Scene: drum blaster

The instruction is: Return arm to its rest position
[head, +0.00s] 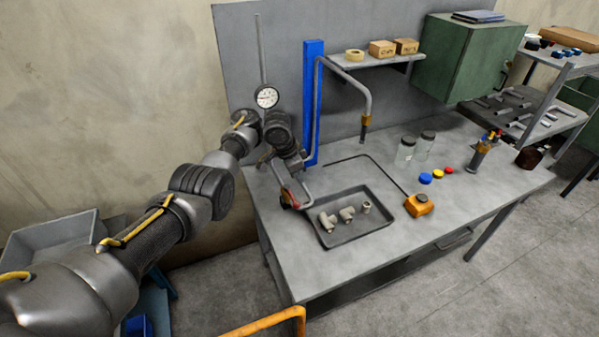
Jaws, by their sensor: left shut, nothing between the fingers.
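My left arm (150,240) reaches in from the left edge to the back left of the grey workbench (350,265). My left gripper (292,160) is at the end of this arm, over the bench's left part and in front of the blue post (313,100). It is shut and empty. It is small and dark here, so its fingertips are hard to make out. Just below it is a metal pipe piece with a red part (289,199); I cannot tell whether the gripper touches it. My right gripper is not in view.
A dark tray (345,240) with pale pipe fittings (347,214) lies close to the gripper. A bent pipe (366,100) hangs from the post. A dial gauge (266,97) is behind my wrist. Jars (405,150) and an orange device (419,205) stand farther right. The bench's front right is clear.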

